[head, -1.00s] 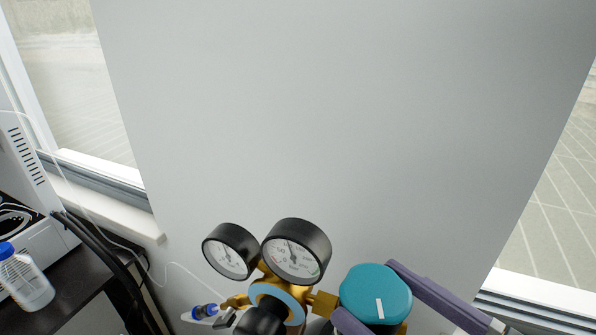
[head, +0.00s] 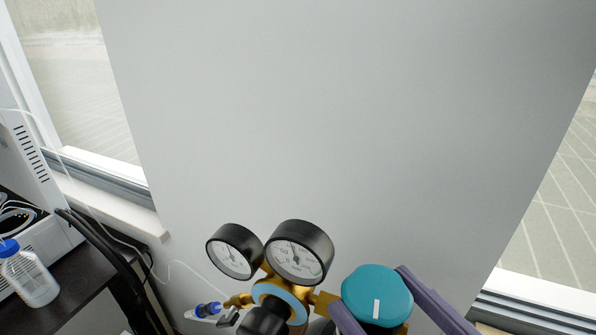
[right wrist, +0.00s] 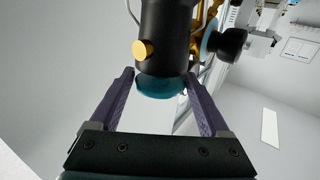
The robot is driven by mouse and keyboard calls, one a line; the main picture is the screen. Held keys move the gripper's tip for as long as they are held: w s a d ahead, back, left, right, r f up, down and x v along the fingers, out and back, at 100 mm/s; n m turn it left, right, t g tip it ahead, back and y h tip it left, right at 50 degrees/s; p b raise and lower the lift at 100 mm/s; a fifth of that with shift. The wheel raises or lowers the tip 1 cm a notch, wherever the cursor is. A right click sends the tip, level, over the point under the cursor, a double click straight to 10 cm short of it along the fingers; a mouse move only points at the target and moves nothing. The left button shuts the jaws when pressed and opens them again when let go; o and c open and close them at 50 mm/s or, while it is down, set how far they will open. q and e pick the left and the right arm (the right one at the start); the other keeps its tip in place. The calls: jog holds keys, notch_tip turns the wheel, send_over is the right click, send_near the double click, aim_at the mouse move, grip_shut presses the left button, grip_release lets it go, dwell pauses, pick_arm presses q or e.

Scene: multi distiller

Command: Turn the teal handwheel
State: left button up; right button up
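The teal handwheel (head: 377,292) is at the bottom right of centre in the head view, a round cap with a white mark pointing nearly straight down. It joins the right side of a brass regulator (head: 323,302). In the right wrist view, the handwheel (right wrist: 160,87) sits between the fingertips of the right gripper (right wrist: 159,77). My left gripper is not in view.
Two black pressure gauges (head: 299,252) stand just left of the handwheel. A blue-capped bottle (head: 30,280) stands on a dark table (head: 85,300) at the left, with black hoses (head: 100,245) beside it. A plain wall (head: 330,120) is behind, between two windows.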

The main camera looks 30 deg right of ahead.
jog(key=shift+o, duration=1.4)
jog(key=shift+s+f, duration=0.1)
jog(key=shift+s, duration=0.2)
jog(key=s+b, duration=0.4)
jog(key=s, duration=0.5)
jog(key=shift+s+d, duration=0.15)
jog(key=shift+d, duration=0.05)
